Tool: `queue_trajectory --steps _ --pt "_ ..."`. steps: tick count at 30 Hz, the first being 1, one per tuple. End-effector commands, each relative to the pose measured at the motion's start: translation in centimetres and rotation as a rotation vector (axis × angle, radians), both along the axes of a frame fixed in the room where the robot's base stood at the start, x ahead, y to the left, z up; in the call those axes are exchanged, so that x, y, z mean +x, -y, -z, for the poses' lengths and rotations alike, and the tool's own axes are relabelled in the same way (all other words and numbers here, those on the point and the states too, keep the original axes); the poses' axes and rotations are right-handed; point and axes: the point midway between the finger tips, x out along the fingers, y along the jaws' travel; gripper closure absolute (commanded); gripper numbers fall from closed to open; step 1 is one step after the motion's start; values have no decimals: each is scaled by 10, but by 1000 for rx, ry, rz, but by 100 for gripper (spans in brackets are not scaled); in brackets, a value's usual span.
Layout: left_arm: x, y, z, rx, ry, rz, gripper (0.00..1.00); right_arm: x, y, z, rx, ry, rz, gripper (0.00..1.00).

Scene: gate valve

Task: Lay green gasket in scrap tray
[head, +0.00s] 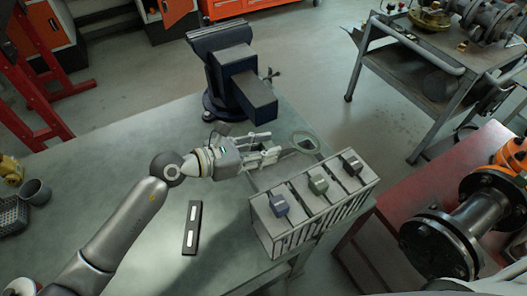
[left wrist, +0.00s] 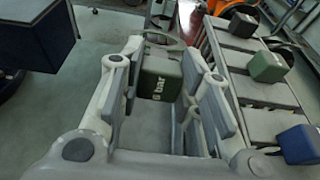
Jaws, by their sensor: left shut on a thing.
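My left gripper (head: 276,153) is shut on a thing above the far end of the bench. In the left wrist view my left gripper (left wrist: 160,90) has its fingers either side of a dark green block (left wrist: 158,78) with white lettering that reads like "6 bar". A thin pale green ring, the green gasket (head: 305,142), stands out beyond the fingertips and shows behind the block in the left wrist view (left wrist: 165,38). Its join to the block is partly hidden. I cannot pick out a scrap tray with certainty. My right gripper is not in view.
A slotted rack (head: 318,232) with blue (head: 279,204), green (head: 318,184) and black (head: 351,163) blocks stands right of my arm. A dark blue vise (head: 240,85) stands behind the gripper. A black bar with white marks (head: 191,228) lies on the bench (head: 110,140).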

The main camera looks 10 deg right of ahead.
Motion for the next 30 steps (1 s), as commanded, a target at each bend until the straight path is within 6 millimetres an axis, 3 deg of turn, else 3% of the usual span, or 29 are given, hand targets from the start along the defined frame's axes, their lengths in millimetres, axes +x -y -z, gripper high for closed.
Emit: queue_trajectory --steps 14,30 --pt "0 -2 0 -2 2 2 93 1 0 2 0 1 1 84" --pt "0 -2 46 -4 1 3 93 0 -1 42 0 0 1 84"
